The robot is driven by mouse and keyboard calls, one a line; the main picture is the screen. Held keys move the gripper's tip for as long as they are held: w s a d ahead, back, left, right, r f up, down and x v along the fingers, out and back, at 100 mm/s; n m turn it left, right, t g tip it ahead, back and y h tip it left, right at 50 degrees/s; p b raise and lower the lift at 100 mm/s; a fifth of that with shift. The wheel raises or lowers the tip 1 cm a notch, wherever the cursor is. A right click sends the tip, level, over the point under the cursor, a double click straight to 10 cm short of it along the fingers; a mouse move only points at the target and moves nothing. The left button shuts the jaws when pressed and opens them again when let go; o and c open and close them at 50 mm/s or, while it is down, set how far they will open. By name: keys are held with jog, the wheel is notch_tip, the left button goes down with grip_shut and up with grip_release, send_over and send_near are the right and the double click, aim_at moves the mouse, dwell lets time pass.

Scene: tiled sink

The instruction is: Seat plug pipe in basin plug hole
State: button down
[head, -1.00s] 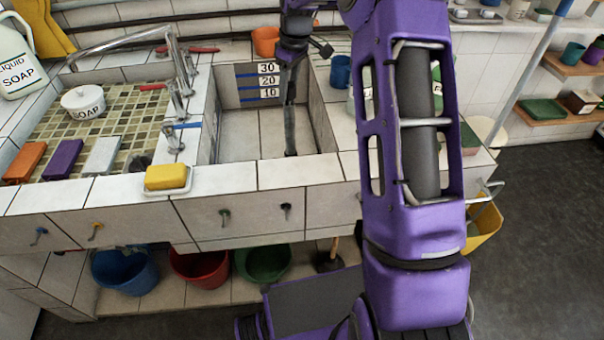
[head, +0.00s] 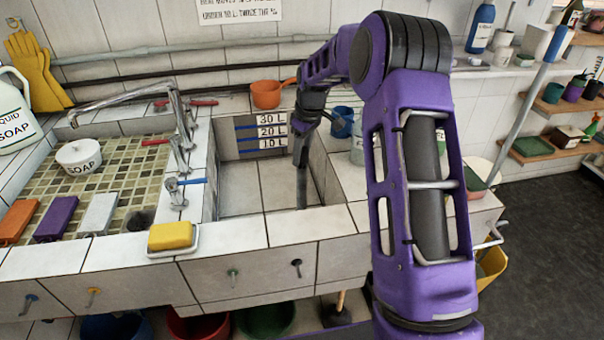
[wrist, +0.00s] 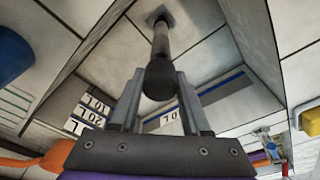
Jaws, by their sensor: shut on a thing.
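The plug pipe (head: 302,188) is a dark, slim tube standing roughly upright inside the tiled basin (head: 238,190). My gripper (head: 303,150) is above it, pointing down. In the wrist view my gripper (wrist: 160,74) has its two grey fingers on either side of the pipe's thick black end (wrist: 158,82), shut on it. The pipe (wrist: 160,42) runs away from the fingers to a small square plate (wrist: 152,14) on the basin floor. The pipe's far end meets or covers the plate's middle; I cannot tell whether it is inside the hole. The head view does not show the hole.
A blue mug (head: 342,122) and an orange pot (head: 267,94) stand near the rim. Taps (head: 180,150) are at left, and a yellow soap bar (head: 170,236) lies on the front ledge.

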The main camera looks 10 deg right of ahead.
aim_at(302, 167)
jog(key=shift+f+b, duration=0.3)
jog(key=shift+f, duration=1.95)
jog(key=shift+f, duration=0.2)
jog(key=shift+c, duration=1.8)
grip_release()
jog(key=r, duration=0.4)
jog(key=s+d+r+p, duration=0.1)
jog(key=r, duration=0.7)
jog(key=shift+s+d+r+p, duration=0.1)
jog(key=shift+s+d+p, duration=0.05)
jog(key=shift+p, duration=0.15)
